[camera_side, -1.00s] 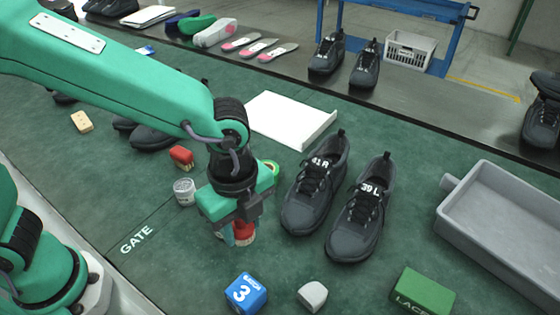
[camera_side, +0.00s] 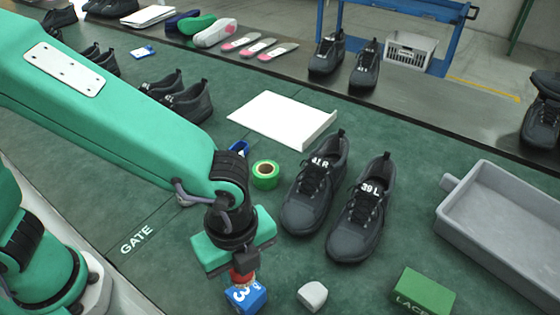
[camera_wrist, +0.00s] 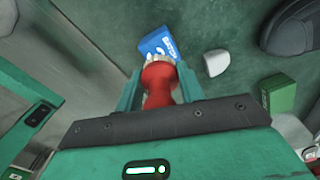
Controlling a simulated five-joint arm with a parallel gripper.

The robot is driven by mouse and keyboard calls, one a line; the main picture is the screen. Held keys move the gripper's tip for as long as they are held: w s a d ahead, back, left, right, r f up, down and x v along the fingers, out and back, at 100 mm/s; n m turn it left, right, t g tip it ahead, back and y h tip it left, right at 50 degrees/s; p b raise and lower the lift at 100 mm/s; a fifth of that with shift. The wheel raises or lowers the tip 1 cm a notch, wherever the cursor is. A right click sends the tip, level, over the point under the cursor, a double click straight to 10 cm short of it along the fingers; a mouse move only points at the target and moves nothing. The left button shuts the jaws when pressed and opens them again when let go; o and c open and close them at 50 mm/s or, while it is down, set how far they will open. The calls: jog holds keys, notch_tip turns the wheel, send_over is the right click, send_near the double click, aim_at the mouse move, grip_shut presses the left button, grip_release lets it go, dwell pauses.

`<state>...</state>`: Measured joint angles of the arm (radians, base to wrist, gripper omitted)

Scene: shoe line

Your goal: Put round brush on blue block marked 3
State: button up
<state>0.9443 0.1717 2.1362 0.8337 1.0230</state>
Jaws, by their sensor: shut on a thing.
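My gripper (camera_side: 243,266) is shut on the round brush, which has a red body (camera_side: 239,277). In the wrist view the red brush (camera_wrist: 158,88) sits between the two green fingers (camera_wrist: 157,80), with a pale end pointing toward the block. The blue block marked 3 (camera_side: 246,298) is directly below the brush in the side view, its top partly hidden. The blue block also shows beyond the brush in the wrist view (camera_wrist: 156,41). I cannot tell whether the brush touches the block.
A small white block (camera_side: 312,296) and a green LACE block (camera_side: 423,291) lie right of the blue block. Two dark shoes (camera_side: 355,215), green tape (camera_side: 265,175), a white panel (camera_side: 280,120) and a grey tray (camera_side: 510,220) are farther out. The mat near GATE is clear.

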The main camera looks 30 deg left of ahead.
aim_at(245, 290)
jog(key=shift+f, duration=2.4)
jog(key=shift+f, duration=0.15)
jog(key=o, duration=1)
notch_tip(245, 290, up, 12)
jog(key=shift+r, duration=0.2)
jog(key=shift+a, duration=0.1)
